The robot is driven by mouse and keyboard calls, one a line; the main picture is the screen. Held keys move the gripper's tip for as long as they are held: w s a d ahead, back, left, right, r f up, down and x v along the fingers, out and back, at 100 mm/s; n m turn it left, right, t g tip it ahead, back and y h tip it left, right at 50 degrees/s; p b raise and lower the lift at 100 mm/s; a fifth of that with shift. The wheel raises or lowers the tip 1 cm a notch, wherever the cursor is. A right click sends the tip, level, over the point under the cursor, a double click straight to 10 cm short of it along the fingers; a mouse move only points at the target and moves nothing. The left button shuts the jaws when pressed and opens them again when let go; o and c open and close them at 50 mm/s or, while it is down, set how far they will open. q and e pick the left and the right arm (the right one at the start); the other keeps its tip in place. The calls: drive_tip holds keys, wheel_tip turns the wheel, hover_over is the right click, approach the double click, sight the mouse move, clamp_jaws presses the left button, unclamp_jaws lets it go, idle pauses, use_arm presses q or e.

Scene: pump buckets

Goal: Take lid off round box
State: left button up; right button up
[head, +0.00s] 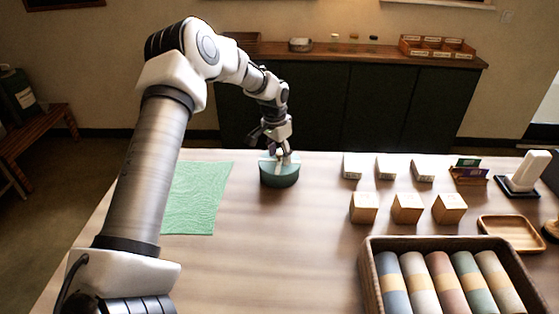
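A round dark green box (279,177) with a lid stands upright on the wooden table, right of a green cloth. My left gripper (281,158) points down at the top of the box, with its fingertips at or just over the lid. The fingers partly hide the lid's top. The view is too small to tell whether they are closed on anything. The lid appears to sit on the box. My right gripper is not in view.
A green cloth (203,196) lies left of the box. Several wooden blocks (407,208) stand in rows to the right. A wooden tray (372,276) of coloured rolls is at the front right, a small empty tray (511,234) behind it. The table's front middle is clear.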

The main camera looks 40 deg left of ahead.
use_arm(q)
clamp_jaws()
